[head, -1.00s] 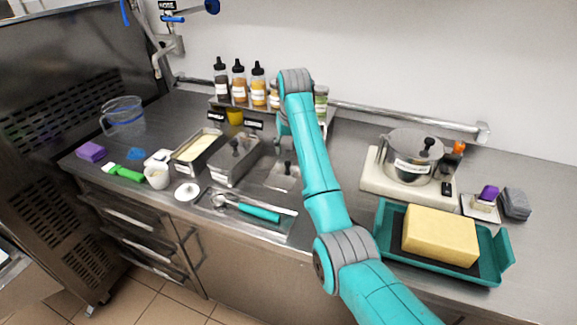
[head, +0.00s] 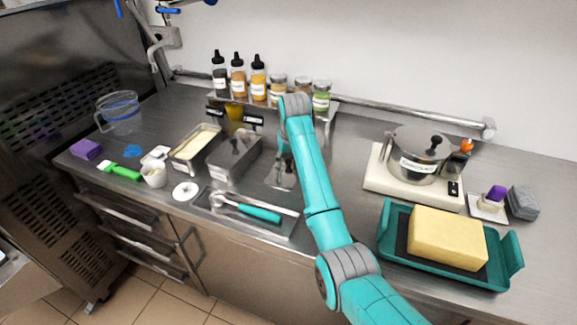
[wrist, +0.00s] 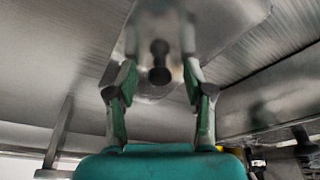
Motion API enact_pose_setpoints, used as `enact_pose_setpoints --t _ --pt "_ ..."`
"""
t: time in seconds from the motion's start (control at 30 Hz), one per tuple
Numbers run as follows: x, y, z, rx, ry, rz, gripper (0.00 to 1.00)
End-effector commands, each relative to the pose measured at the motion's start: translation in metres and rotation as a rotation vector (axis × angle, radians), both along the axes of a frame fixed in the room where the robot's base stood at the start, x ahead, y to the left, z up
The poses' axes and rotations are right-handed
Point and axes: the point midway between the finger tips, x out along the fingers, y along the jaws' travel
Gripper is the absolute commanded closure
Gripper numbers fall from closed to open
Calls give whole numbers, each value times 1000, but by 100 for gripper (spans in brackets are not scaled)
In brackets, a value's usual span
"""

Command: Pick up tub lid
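The tub lid (head: 279,180) is a flat metal lid lying on the counter to the right of the two tubs. In the wrist view, the lid (wrist: 150,88) shows its dark knob (wrist: 160,62) between my fingers. My gripper (wrist: 160,45) is open around the knob, with a gap on each side. In the head view my gripper (head: 284,158) is low over the lid and hides much of it, including the knob. One metal tub (head: 195,150) is open with pale contents. The other tub (head: 232,160) has a lid with a black knob on it.
A tray with a teal-handled scoop (head: 260,213) lies in front of the lid. A rack of bottles and jars (head: 257,82) stands behind. A pot on a white base (head: 415,155) and a teal tray with a yellow block (head: 446,238) are to the right.

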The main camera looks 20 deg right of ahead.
Motion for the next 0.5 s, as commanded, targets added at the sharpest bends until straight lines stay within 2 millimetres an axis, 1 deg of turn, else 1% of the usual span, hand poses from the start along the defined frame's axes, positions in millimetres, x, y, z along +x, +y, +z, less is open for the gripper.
enact_pose_setpoints --t 0.03,0.07,0.1,0.17,0.2,0.5 --pt "0 0 0 0 0 0 64" --pt "0 0 0 0 0 0 72" --pt "0 0 0 0 0 0 82" --pt "0 0 0 0 0 0 97" --pt "0 0 0 0 0 0 100" --pt "0 0 1 0 0 0 100"
